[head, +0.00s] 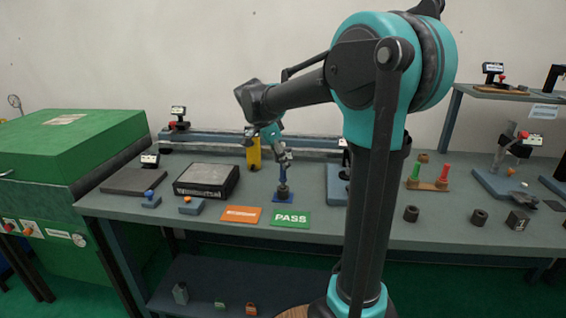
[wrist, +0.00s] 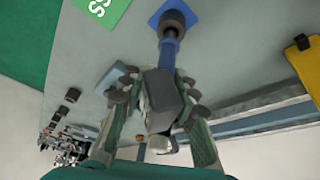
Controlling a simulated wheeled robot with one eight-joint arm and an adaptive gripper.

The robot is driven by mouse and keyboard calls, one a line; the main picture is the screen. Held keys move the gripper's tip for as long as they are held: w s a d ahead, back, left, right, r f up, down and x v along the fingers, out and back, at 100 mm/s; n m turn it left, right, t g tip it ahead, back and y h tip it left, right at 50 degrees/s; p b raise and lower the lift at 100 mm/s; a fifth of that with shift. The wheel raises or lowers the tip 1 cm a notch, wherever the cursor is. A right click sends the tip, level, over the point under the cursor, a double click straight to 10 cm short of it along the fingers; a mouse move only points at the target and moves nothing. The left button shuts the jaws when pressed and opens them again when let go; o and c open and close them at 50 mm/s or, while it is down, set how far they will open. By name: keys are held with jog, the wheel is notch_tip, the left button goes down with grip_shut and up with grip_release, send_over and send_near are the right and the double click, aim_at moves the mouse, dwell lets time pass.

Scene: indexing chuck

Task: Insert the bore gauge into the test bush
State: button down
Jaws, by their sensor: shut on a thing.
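My gripper (head: 281,157) is shut on the bore gauge, above the bench. The gauge has a dark body (wrist: 162,95) between the fingers and a blue stem (wrist: 170,50); the stem also shows below the gripper in the head view (head: 283,174). The test bush (head: 283,192) is a short dark cylinder on a small blue pad (head: 291,200). In the wrist view, the bush (wrist: 172,17) lies at the far end of the stem, with the blue pad (wrist: 156,18) around it. The stem lines up with the bush and meets it in both pictures. I cannot tell whether its tip is inside the bore.
A green PASS card (head: 290,218) and an orange card (head: 241,214) lie in front of the bush. A black box (head: 207,180) stands to the left and a yellow block (head: 253,153) behind. Dark rings (head: 411,214) sit to the right. The bench front between is mostly clear.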

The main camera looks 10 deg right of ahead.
aim_at(283, 179)
jog(key=shift+f, duration=1.55)
dwell(1.3)
dwell(0.9)
jog(key=c, duration=1.1)
grip_release()
jog(key=shift+o, duration=0.2)
